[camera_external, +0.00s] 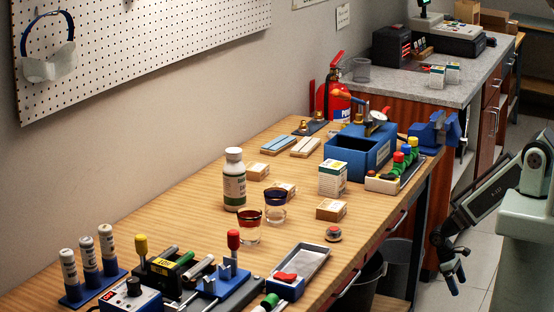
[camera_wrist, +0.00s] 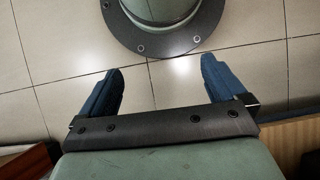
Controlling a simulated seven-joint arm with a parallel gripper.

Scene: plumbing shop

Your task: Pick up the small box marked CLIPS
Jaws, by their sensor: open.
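Three small tan boxes stand on the wooden bench in the external view: one box near the white bottle (camera_external: 258,171), one partly hidden behind the blue-rimmed glass (camera_external: 289,187), and one nearer the front edge (camera_external: 331,209). A taller white and green box (camera_external: 332,178) stands among them. The lettering is too small to read, so I cannot tell which is marked CLIPS. My gripper (camera_external: 453,272) hangs beyond the bench's right side, pointing down, away from all the boxes. In the wrist view my gripper (camera_wrist: 160,80) is open and empty, its two blue fingers wide apart over floor tiles.
The white bottle (camera_external: 234,180), the red-rimmed glass (camera_external: 249,226) and the blue-rimmed glass (camera_external: 274,206) crowd the small boxes. A blue bin (camera_external: 346,157) and vise (camera_external: 435,131) are at the far end. A grey tray (camera_external: 298,273) lies in front. Bare bench lies left of the bottle.

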